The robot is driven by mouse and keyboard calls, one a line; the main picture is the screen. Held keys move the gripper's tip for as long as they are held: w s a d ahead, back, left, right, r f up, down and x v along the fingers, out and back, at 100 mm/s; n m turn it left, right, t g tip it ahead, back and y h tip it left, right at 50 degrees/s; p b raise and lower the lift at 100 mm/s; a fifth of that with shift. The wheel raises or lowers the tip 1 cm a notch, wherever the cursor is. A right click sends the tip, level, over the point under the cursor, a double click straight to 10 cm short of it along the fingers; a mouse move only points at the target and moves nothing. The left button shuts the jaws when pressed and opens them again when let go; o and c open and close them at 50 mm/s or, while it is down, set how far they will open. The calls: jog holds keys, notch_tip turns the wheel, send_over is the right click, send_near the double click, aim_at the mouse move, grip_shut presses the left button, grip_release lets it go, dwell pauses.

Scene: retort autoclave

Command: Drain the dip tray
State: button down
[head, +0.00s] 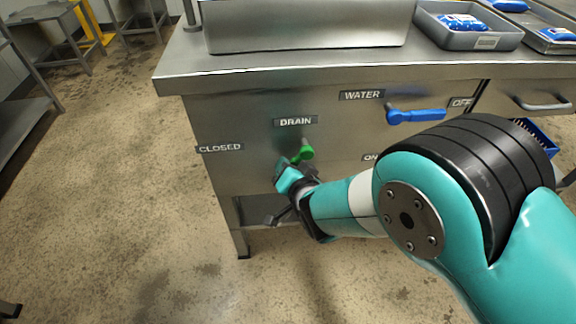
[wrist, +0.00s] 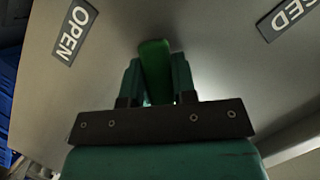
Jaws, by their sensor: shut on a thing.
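The green drain handle (head: 304,152) is on the steel front panel under the DRAIN label (head: 295,121). It points downward, between the CLOSED label (head: 220,148) on the left and the OPEN label, which my arm hides in the head view. In the wrist view the OPEN label (wrist: 75,30) is at upper left and the handle (wrist: 154,62) points between the labels. My gripper (wrist: 157,78) is shut on the handle, one finger on each side. A large steel basin (head: 300,32), apparently the dip tray, stands on the bench above; its inside is out of view.
The blue water handle (head: 416,115) lies sideways at right, pointing toward the OFF label (head: 461,102). A grey tray (head: 482,41) with blue packs stands on the bench (head: 300,70) at upper right.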

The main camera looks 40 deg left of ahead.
jog(key=shift+w+d+f+n+t+h+b, duration=0.25)
jog(key=shift+w+d+n+t+h+b, duration=0.25)
jog(key=shift+n, duration=0.35)
jog(key=shift+w+d+f+n+t+h+b, duration=0.15)
jog(key=shift+w+d+f+n+h+b, duration=0.25)
jog(key=shift+n, duration=0.5)
jog(key=shift+w+d+f+n+t+h+b, duration=0.1)
jog(key=shift+w+d+n+t+h+b, duration=0.25)
jog(key=shift+w+d+n+h, duration=0.35)
jog(key=shift+s+a+n, duration=0.1)
jog(key=shift+n, duration=0.15)
jog(key=c, duration=0.9)
grip_release()
jog(key=v, duration=1.7)
jog(key=shift+s+p, duration=0.2)
jog(key=shift+p, duration=0.1)
